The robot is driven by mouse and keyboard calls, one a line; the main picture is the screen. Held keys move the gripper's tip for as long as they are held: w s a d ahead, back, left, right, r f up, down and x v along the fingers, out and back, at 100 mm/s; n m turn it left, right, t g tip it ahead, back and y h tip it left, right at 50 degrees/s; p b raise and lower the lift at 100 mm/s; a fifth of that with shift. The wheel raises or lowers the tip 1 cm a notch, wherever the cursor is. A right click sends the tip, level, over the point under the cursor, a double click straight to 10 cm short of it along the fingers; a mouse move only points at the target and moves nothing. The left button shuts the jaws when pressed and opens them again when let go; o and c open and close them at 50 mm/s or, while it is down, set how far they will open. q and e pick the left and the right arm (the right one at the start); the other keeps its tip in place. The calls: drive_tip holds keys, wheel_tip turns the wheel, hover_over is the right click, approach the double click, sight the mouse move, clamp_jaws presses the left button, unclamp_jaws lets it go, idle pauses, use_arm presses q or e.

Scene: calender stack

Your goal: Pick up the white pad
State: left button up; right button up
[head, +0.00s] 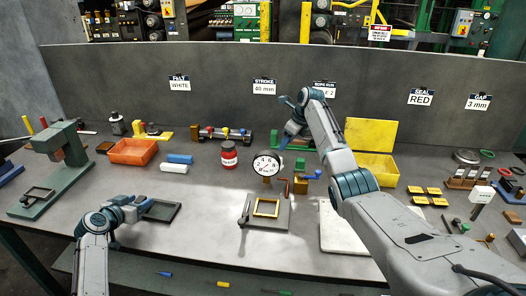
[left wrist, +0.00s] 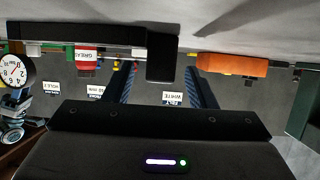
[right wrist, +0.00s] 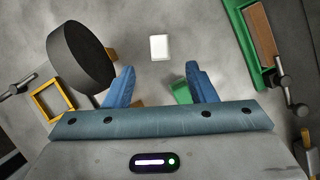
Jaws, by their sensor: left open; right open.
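The white pad (right wrist: 159,47) is a small pale block lying flat on the grey bench in the right wrist view. It lies beyond my right gripper's fingertips, about midway between them, and is apart from them. I cannot pick it out in the head view. My right gripper (right wrist: 158,82) is open, with nothing held between its blue fingers; in the head view it hangs over the back middle of the bench (head: 220,240) near the gauge. My left gripper (left wrist: 160,85) is open and empty; in the head view it is low at the front left by a dark tray (head: 162,211).
The round gauge (head: 266,164) stands close to my right gripper, with a yellow frame (head: 266,207) in front. A green holder (right wrist: 246,45) lies right of the pad. A green block (right wrist: 182,93) is near the right fingers. An orange bin (head: 133,151) stands left.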

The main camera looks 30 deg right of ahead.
drive_tip(key=x, duration=0.9)
drive_tip(key=shift+a+f, duration=0.2)
drive_tip(key=shift+f, duration=0.25)
drive_tip(key=shift+w, duration=0.1)
clamp_jaws()
wheel_tip(320, 180, up, 10)
drive_tip(key=c, duration=0.7)
unclamp_jaws()
drive_tip(key=shift+d, duration=0.1)
drive_tip(key=shift+c, duration=1.3)
